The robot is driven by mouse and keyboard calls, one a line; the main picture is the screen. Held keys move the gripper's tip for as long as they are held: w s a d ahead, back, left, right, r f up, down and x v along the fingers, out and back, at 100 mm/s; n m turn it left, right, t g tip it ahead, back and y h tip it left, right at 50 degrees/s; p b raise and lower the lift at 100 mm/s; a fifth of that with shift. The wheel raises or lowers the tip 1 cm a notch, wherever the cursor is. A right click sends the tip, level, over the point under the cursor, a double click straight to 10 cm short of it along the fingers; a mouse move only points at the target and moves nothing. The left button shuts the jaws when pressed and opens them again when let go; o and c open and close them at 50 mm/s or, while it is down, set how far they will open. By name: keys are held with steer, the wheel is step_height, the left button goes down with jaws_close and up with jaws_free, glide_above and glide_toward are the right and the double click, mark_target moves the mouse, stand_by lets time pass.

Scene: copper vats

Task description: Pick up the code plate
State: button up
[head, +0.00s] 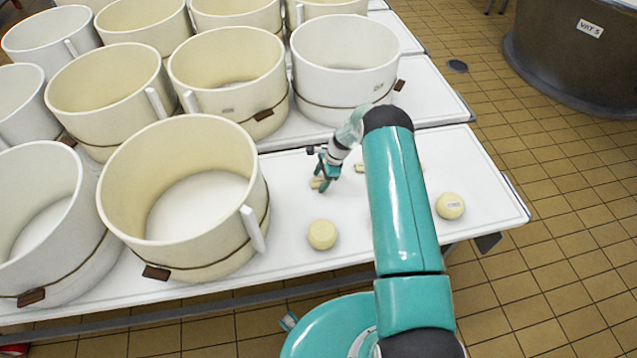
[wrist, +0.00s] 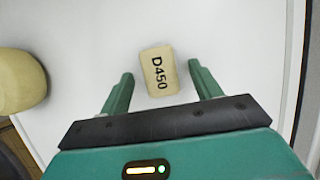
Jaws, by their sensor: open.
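The code plate (wrist: 158,72) is a small beige block with rounded corners, marked "D450" in black. It lies flat on the white table. In the wrist view my gripper (wrist: 161,70) is open, with one green finger on each side of the plate and a gap to both. The plate shows between the fingertips; I cannot tell how far above it they are. In the head view my gripper (head: 325,173) points down at the table, and a small cream piece (head: 316,183) shows just beside its fingers.
Large cream tubs (head: 185,195) crowd the left and back of the tables. Small pieces behind my arm are partly hidden. Tiled floor lies right.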

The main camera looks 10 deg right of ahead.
steer(key=c, duration=1.1)
steer(key=shift+r, duration=0.15)
